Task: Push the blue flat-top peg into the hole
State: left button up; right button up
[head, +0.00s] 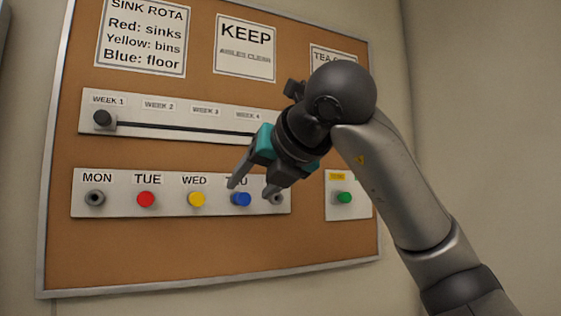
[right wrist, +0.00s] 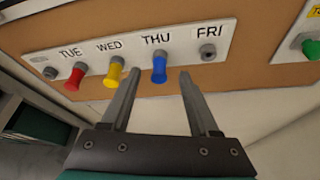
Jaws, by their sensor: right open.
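The blue peg (head: 241,199) sticks out of the white day strip (head: 120,206) under the THU label. In the right wrist view the blue peg (right wrist: 159,68) stands out from the strip, with its wide head toward me. My right gripper (head: 250,191) is open in front of the strip, around THU and FRI. In the right wrist view its two fingers (right wrist: 160,74) appear on either side of the blue peg, with nothing held between them. I cannot tell whether they touch it. The hole under THU is hidden by the peg. My left gripper is not in view.
A red peg (head: 146,199) and a yellow peg (head: 197,199) stick out under TUE and WED. Empty round sockets show under MON (head: 95,198) and FRI (right wrist: 208,51). A green knob (head: 343,197) sits on a separate plate at right. A slider rail (head: 180,128) runs above.

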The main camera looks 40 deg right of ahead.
jog(key=v, duration=1.1)
jog(key=shift+s, duration=0.2)
